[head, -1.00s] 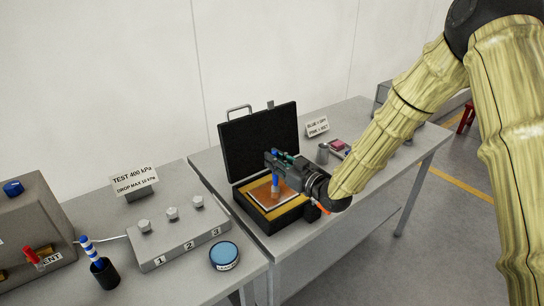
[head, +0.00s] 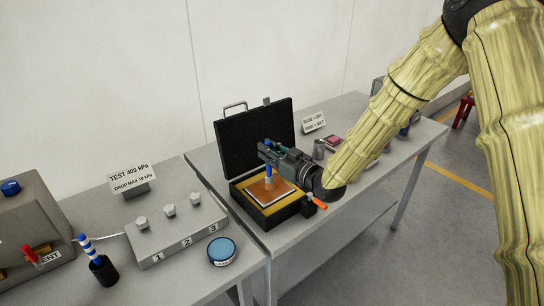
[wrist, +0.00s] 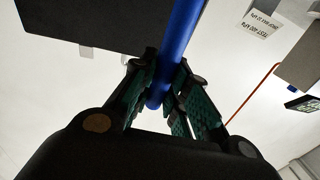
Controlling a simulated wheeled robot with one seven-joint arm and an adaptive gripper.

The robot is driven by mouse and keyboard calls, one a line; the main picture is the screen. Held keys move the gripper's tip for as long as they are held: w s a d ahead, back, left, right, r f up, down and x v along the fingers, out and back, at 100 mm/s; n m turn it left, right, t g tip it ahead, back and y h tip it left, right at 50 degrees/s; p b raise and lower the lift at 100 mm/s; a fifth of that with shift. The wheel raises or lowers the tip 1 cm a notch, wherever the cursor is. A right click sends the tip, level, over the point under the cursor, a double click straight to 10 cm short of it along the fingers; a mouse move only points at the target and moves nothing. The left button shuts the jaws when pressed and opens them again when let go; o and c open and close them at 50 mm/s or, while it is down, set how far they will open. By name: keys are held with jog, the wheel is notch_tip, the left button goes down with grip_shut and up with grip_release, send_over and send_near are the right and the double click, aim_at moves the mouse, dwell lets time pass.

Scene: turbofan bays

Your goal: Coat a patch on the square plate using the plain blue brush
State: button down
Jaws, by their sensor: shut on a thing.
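My gripper (head: 266,150) is shut on the plain blue brush (head: 268,170) above the open black case. The wrist view shows the blue handle (wrist: 175,50) between the two green-padded fingers. In the head view the brush hangs roughly upright over the square plate (head: 286,188). Its lower end lines up with the plate's brown surface, and I cannot tell whether it touches. The plate lies in the yellow-lined case (head: 255,138), with a brown-orange face and a pale edge. My gripper hides part of the case's right side.
A blue-and-white striped brush (head: 86,246) stands in a black cup (head: 104,271) on the left bench. A round blue-topped tin (head: 222,250) sits near that bench's edge. The raised lid stands behind my gripper. A grey can (head: 319,149) and a small sign (head: 313,122) are to the right.

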aim_at(268, 142)
jog(key=shift+r+p, duration=1)
jog(key=shift+r, duration=1.75)
